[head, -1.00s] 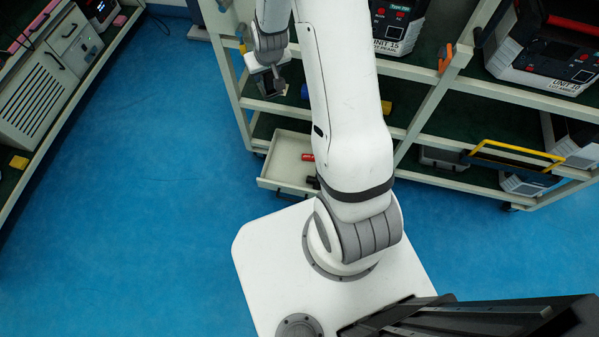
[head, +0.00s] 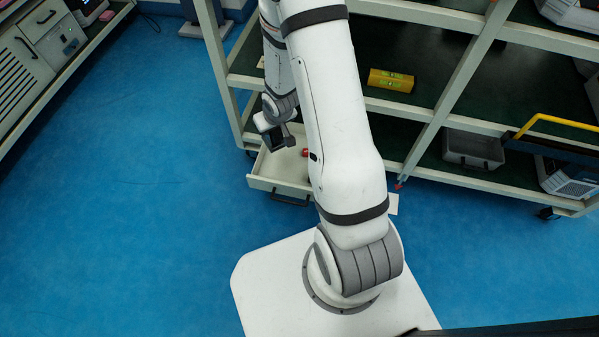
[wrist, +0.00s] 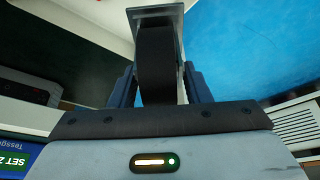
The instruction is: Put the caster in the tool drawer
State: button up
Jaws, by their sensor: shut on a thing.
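My gripper (wrist: 159,88) is shut on the caster (wrist: 155,60), with dark fingers on both sides of it in the wrist view. The caster has a black wheel and a grey metal plate at its far end. In the head view my gripper (head: 277,137) hangs over the open tool drawer (head: 268,184) at the bottom of the rack; the caster there is a dark shape I cannot clearly separate from the fingers. The drawer is pale, with a dark front handle. A small red item (head: 305,153) lies inside; my arm hides the drawer's right part.
The rack (head: 410,112) has green shelves with a yellow item (head: 391,80) and a grey bin (head: 473,149). A yellow-handled unit (head: 556,125) stands at right. Another bench (head: 50,75) stands at the left. Blue floor (head: 130,190) is clear between.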

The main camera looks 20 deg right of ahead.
jog(key=f+b, duration=0.1)
jog(key=f, duration=0.2)
jog(key=shift+s+a+f+b, duration=0.1)
jog(key=shift+s+f+b, duration=0.1)
jog(key=shift+f+b, duration=0.15)
notch_tip(320, 180, down, 10)
jog(key=b, duration=0.4)
jog(key=shift+r+b, duration=0.25)
jog(key=shift+b, duration=0.05)
jog(key=shift+f+b, duration=0.6)
jog(key=shift+f, duration=0.05)
jog(key=o, duration=1.2)
jog(key=shift+r, duration=0.1)
